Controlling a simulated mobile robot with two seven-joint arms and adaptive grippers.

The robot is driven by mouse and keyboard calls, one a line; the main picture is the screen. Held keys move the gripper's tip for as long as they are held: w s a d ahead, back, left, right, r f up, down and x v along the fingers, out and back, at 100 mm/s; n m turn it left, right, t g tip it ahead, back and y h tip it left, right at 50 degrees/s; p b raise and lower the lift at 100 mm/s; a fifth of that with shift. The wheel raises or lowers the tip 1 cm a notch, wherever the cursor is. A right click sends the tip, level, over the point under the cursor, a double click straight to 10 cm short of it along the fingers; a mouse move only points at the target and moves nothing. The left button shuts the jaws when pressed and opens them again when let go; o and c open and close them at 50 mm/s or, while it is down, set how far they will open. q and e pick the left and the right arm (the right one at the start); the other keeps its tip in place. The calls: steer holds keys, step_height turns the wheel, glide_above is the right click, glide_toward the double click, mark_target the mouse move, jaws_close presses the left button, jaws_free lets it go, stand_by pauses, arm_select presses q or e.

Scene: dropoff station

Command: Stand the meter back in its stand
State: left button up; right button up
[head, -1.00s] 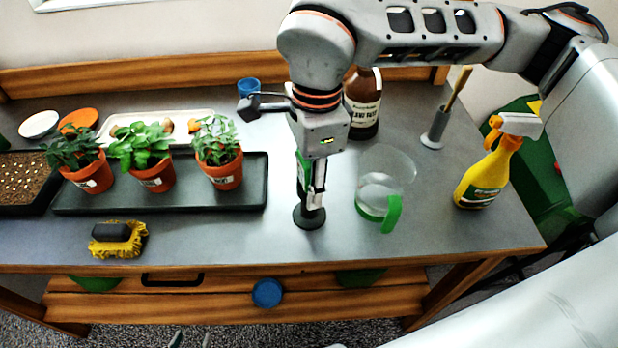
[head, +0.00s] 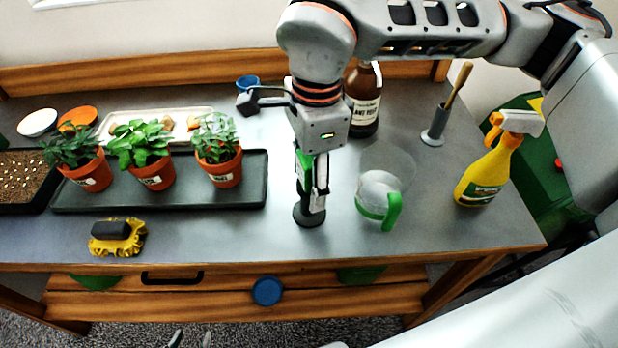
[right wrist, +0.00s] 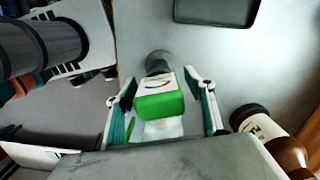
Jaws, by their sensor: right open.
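The green-and-white meter (head: 303,170) is upright, with its lower end at the dark round stand (head: 309,215) on the grey bench. In the right wrist view the meter's green end (right wrist: 159,106) faces me, and the dark stand (right wrist: 158,62) shows beyond it. My right gripper (head: 314,190) points down over the meter. In the right wrist view its fingers are spread on both sides of the meter, with gaps. They hide part of the meter in the head view. My left gripper (head: 191,340) shows only two separated fingertips at the bottom edge.
A clear jug with a green handle (head: 392,212) stands close right of the stand. A brown bottle (head: 365,105) is behind, a yellow spray bottle (head: 486,175) far right. A tray (head: 110,195) with potted plants lies left.

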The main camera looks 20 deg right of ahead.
steer(key=r, duration=1.1)
steer(key=shift+d, duration=0.3)
steer(key=shift+r, duration=0.2)
